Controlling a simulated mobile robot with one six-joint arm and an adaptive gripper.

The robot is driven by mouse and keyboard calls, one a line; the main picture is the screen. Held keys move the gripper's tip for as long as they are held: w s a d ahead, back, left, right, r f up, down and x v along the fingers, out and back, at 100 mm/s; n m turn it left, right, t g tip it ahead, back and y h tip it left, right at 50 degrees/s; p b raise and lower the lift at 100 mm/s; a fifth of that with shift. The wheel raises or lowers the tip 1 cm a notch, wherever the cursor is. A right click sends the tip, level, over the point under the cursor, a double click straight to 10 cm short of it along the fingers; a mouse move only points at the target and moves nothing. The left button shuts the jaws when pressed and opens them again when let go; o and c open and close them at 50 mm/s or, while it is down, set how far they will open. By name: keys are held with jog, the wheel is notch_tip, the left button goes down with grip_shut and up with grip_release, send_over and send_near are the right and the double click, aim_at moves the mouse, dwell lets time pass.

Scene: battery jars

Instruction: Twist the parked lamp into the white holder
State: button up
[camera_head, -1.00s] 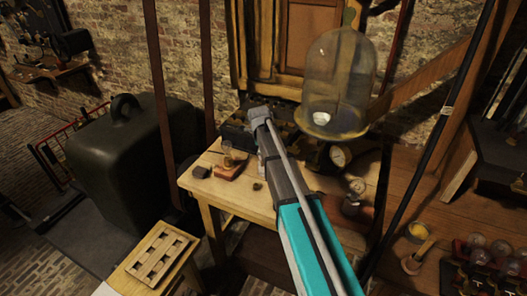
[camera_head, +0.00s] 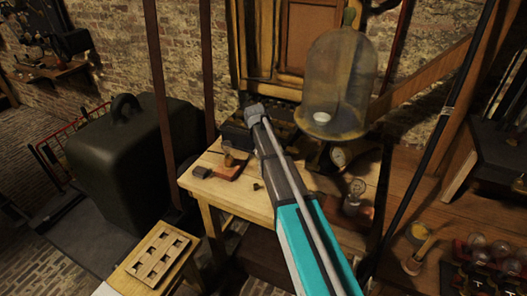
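A small lamp with a glass bulb (camera_head: 228,157) stands on a reddish wooden block (camera_head: 227,172) on the light wooden table (camera_head: 233,204). My gripper (camera_head: 254,110) is at the far end of my arm, above the back of the table, up and to the right of the lamp in the picture. It is seen from behind and is small, so its fingers and anything between them are hidden. I cannot pick out the white holder for certain. A small white piece (camera_head: 322,118) shows inside the glass bell jar. My arm covers part of the table.
The tall glass bell jar (camera_head: 338,75) stands right of my gripper, with a gauge (camera_head: 338,157) below it. A dark small block (camera_head: 202,172) lies left of the lamp. A slotted wooden rack (camera_head: 158,257) is at front left. Several bulbs (camera_head: 481,249) stand at the right.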

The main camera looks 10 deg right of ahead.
jog(key=o, duration=1)
jog(key=shift+o, duration=0.2)
jog(key=shift+s, duration=0.1)
